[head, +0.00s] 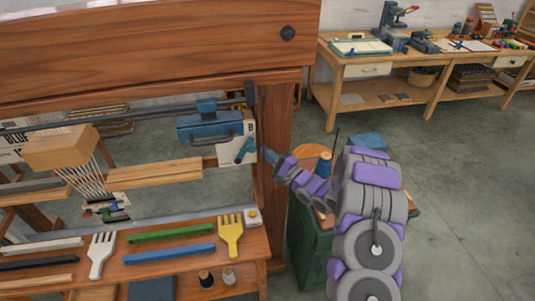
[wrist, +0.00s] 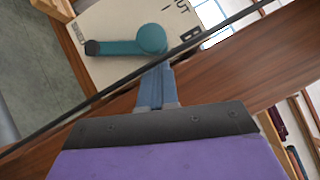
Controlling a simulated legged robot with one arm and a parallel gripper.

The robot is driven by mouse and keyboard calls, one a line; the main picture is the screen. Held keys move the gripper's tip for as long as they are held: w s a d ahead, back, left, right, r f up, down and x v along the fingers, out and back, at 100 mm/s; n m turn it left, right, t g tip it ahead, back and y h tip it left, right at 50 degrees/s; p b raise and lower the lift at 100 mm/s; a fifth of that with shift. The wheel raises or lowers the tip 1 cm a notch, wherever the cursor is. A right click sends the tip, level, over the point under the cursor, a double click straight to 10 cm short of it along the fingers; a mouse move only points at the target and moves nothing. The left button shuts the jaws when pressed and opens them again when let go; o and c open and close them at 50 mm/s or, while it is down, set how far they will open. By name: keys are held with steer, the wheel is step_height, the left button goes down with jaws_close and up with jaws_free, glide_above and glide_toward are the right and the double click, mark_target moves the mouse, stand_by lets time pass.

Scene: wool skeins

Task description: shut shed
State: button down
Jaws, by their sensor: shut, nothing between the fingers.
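A pale plate (head: 249,129) with a teal lever (head: 244,151) is fixed beside the loom's right post. In the wrist view the plate (wrist: 112,22) shows the lever (wrist: 120,45) with its round hub at right and its dark-tipped arm reaching left. Part of a printed word, ending in "UT", shows at the plate's upper edge; other marks are too small or cut off. My gripper (head: 270,155) is just right of the plate, apart from the lever in the picture. Its blue fingers (wrist: 157,75) are together and empty, pointing toward the hub.
The loom's wooden post (head: 275,140) stands close by my gripper. A blue handled block (head: 210,125) is left of the plate. A shelf (head: 190,265) below holds combs and coloured sticks. A green cabinet (head: 308,250) stands under my arm. A workbench (head: 365,60) is behind.

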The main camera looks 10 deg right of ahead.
steer(key=a+r+n+g+h+p, duration=0.1)
steer(key=a+r+n+g+p, duration=0.2)
steer(key=a+n+p, duration=0.2)
steer(key=a+p, duration=0.1)
steer(key=p, duration=0.2)
steer(key=shift+r+h, duration=0.3)
steer(key=shift+d, duration=0.2)
stand_by(0.4)
steer(key=shift+s+a+r+p, duration=0.1)
steer(key=shift+s+a+p, duration=0.1)
steer(key=shift+p, duration=0.3)
